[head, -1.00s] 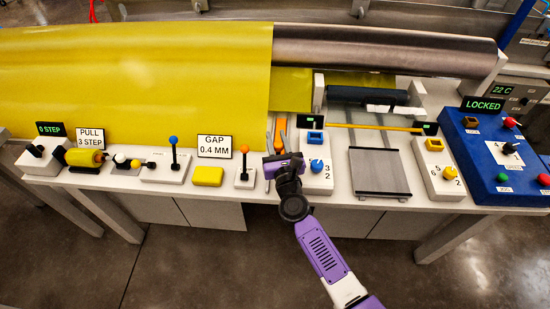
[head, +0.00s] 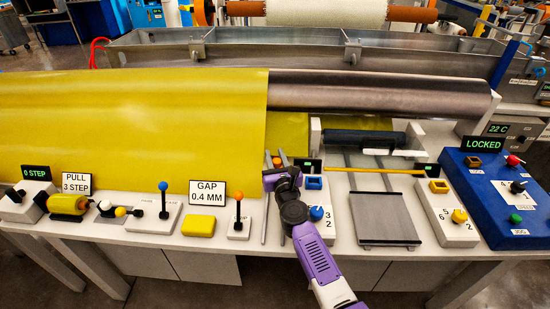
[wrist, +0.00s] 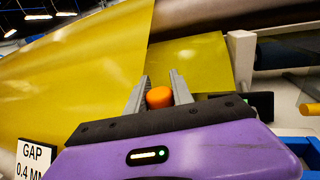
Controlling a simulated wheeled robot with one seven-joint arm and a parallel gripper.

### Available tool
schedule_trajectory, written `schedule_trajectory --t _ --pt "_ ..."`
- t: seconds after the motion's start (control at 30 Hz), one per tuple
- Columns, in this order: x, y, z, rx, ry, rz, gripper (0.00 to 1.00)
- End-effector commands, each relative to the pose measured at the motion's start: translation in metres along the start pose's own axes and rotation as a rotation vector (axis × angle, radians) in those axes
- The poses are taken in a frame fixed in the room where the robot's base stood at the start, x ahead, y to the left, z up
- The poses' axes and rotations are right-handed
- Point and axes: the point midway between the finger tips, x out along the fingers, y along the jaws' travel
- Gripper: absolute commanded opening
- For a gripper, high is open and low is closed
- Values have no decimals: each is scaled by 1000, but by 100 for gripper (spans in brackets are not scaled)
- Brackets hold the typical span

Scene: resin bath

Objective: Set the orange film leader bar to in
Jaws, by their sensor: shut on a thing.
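The orange film leader bar (head: 277,162) shows only as a small orange part just beyond my gripper in the head view. In the wrist view its rounded orange end (wrist: 159,97) sits between the two grey fingers. My gripper (head: 272,168) is shut on it, with a finger on each side; the fingers also show in the wrist view (wrist: 160,84). My purple gripper body hides the rest of the bar and much of the slot around it. Yellow film (wrist: 192,62) hangs behind the fingers.
A yellow film sheet (head: 130,130) and dark roller (head: 380,95) run behind. The GAP sign (head: 208,193) and orange-knobbed lever (head: 238,210) stand left. A blue-dial box (head: 316,213) is close right, then a grey plate (head: 385,232) and the LOCKED panel (head: 480,185).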

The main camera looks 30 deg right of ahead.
Motion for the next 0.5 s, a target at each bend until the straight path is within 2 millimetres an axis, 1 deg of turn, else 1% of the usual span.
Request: schedule_trajectory --t 0.03,0.13,0.5 --pt "2 -2 2 1 -3 -3 30" --pt "2 -2 2 1 -3 -3 49" --pt "0 2 1 0 -1 4 50"
